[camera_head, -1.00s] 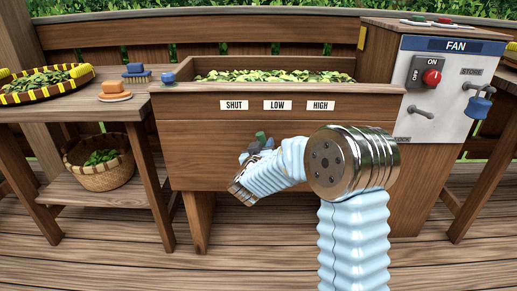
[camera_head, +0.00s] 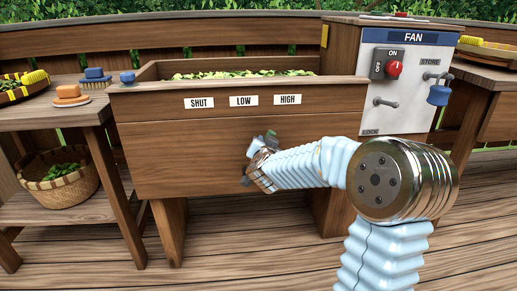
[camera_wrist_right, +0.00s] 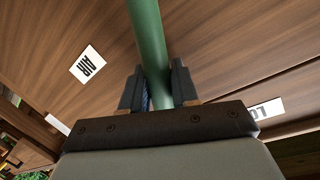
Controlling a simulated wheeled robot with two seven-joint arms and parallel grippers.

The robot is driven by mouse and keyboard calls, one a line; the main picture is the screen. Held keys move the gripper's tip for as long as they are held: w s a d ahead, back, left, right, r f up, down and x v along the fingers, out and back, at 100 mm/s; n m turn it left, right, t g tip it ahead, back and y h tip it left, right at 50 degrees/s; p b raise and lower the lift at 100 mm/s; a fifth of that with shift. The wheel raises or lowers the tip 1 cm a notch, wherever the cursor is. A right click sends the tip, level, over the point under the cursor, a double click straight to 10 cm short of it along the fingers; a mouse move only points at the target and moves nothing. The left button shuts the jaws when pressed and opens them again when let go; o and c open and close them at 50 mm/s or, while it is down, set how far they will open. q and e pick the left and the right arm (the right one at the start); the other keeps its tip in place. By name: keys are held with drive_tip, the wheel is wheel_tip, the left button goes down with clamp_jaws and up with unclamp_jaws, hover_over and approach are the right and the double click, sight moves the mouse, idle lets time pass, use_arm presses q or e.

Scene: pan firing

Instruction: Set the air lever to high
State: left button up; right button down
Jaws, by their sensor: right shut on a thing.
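The air lever is a green rod (camera_wrist_right: 150,40). In the right wrist view it runs between the two dark fingers of my right gripper (camera_wrist_right: 160,90), which is shut on it. In the head view the gripper (camera_head: 262,152) is at the box front, below and between the LOW label (camera_head: 244,100) and the HIGH label (camera_head: 288,99). Only a small green part of the lever (camera_head: 270,134) shows there; the gripper hides the rest. The SHUT label (camera_head: 199,102) is farther left. My left gripper is not in view.
The wooden box (camera_head: 150,130) holds green leaves (camera_head: 240,74). A fan panel (camera_head: 405,70) with a red knob and a blue padlock (camera_head: 439,95) stands at right. A side table (camera_head: 50,113) with brushes and a basket (camera_head: 60,178) below stands at left.

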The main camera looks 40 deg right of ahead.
drive_tip(key=shift+s+d+f+m, duration=0.2)
drive_tip(key=shift+d+f+m, duration=0.05)
drive_tip(key=shift+d+m, duration=0.05)
idle(0.4)
drive_tip(key=c, duration=0.9)
unclamp_jaws()
drive_tip(key=shift+c, duration=0.2)
drive_tip(key=p+v, duration=0.2)
drive_tip(key=v, duration=1.1)
drive_tip(key=shift+s, duration=0.4)
drive_tip(key=shift+a, duration=0.1)
